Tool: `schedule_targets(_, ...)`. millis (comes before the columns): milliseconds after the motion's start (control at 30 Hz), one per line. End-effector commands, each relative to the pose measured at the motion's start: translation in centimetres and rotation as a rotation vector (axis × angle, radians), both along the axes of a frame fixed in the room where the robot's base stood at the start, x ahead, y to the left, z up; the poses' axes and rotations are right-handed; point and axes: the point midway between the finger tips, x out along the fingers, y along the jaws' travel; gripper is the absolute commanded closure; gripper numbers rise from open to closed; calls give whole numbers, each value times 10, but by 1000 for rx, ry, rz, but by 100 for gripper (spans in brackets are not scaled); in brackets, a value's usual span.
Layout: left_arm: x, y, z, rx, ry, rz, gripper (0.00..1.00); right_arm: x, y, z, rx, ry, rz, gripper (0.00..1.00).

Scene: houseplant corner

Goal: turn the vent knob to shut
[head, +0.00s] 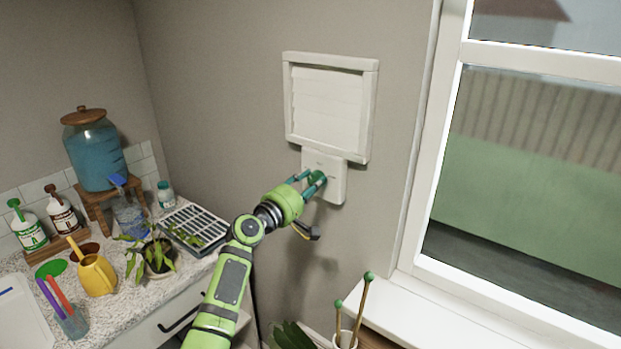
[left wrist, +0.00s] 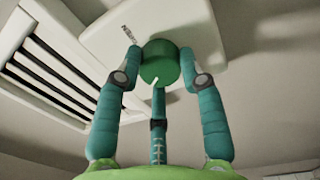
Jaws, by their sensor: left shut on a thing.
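The vent knob (left wrist: 160,62) is a round green dial with a white pointer line, on a white wall plate (left wrist: 108,32). In the left wrist view the pointer line is toward the lower edge of the knob. My left gripper (left wrist: 160,75) has its teal fingers closed around the knob, one on each side and a third below. In the head view the left gripper (head: 313,184) reaches the plate (head: 335,185) and largely hides the knob. The white vent (head: 330,107) sits above the plate; dark gaps show between its slats in the left wrist view (left wrist: 45,70). Lettering on the plate is only partly visible.
A window (head: 540,170) with a white sill (head: 440,325) is at the right. The left counter (head: 130,310) holds a blue water dispenser (head: 95,150), a yellow watering can (head: 97,275) and a seedling tray (head: 195,228).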

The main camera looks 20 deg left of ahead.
Motion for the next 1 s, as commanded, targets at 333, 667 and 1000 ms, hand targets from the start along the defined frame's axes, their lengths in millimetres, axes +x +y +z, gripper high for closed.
schedule_targets(333, 1, 4, 10, -306, 94, 9, 93, 0, -1, 28, -1, 0, 1, 60)
schedule_targets(667, 1, 3, 8, -512, 171, 9, 93, 0, -1, 43, -1, 0, 1, 60)
schedule_targets(1000, 1, 3, 6, -603, 203, 8, 93, 0, -1, 49, -1, 0, 2, 60)
